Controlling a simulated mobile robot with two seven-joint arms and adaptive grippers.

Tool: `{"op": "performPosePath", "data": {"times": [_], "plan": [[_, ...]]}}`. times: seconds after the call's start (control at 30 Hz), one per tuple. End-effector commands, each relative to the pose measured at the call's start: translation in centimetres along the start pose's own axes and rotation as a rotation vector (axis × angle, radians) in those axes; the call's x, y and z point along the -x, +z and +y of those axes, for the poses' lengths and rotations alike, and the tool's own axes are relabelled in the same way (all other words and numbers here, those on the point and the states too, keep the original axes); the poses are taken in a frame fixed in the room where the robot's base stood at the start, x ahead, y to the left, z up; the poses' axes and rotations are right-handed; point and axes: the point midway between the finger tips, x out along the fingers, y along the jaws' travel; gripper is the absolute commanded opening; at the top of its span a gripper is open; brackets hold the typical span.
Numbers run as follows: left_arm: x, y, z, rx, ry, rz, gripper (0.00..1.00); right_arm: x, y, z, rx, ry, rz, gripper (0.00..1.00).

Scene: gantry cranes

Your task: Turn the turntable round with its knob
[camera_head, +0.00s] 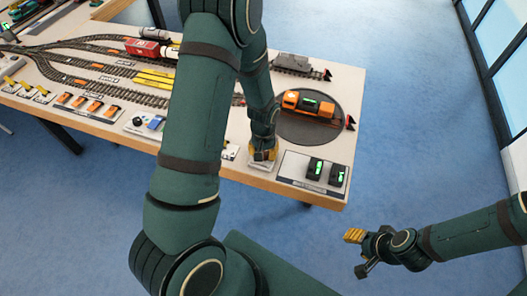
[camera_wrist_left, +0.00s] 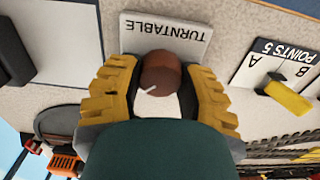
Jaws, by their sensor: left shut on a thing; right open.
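The turntable (camera_head: 309,127) is a dark round disc at the table's right end, with an orange locomotive (camera_head: 311,105) standing on it. Its knob (camera_wrist_left: 161,73) is brown and round with a white pointer line, in front of a white plate (camera_wrist_left: 165,32) lettered TURNTABLE. My left gripper (camera_head: 263,155) is at the table's front edge, left of the turntable. In the left wrist view its yellow fingers (camera_wrist_left: 160,90) are on both sides of the knob, shut on it. The head view does not show the knob. My right gripper (camera_head: 357,252) is open and empty, off the table's front edge.
A control panel (camera_head: 314,171) with two black switches is right of my left gripper. A POINTS 5 plate (camera_wrist_left: 283,62) with a yellow lever is close by. Tracks and wagons fill the table's left side. Blue floor (camera_head: 420,130) is clear at the right.

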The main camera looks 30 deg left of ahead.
Motion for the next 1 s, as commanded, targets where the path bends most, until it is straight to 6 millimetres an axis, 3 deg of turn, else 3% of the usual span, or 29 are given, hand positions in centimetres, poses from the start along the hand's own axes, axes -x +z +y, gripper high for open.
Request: {"op": "performPosePath", "data": {"times": [0.43,0.47,0.53,0.87,1.0], "plan": [[-0.1,0.1,0.0,-0.01,0.0,-0.002,0.03,0.0,0.0,0.0,0.0,0.0,0.0,0.47],[-0.1,0.1,0.0,-0.009,0.0,-0.002,0.48,0.0,0.0,0.0,0.0,0.0,0.0,0.47],[0.0,0.1,0.0,-0.009,0.0,-0.002,0.73,0.0,0.0,0.0,0.0,0.0,0.0,0.47],[0.1,0.0,0.0,-0.009,0.0,0.0,0.74,0.0,0.0,0.0,0.0,0.0,0.0,0.47],[1.2,-0.1,0.0,-0.009,0.0,0.002,0.74,0.0,0.0,0.0,0.0,0.0,0.0,0.47]]}}
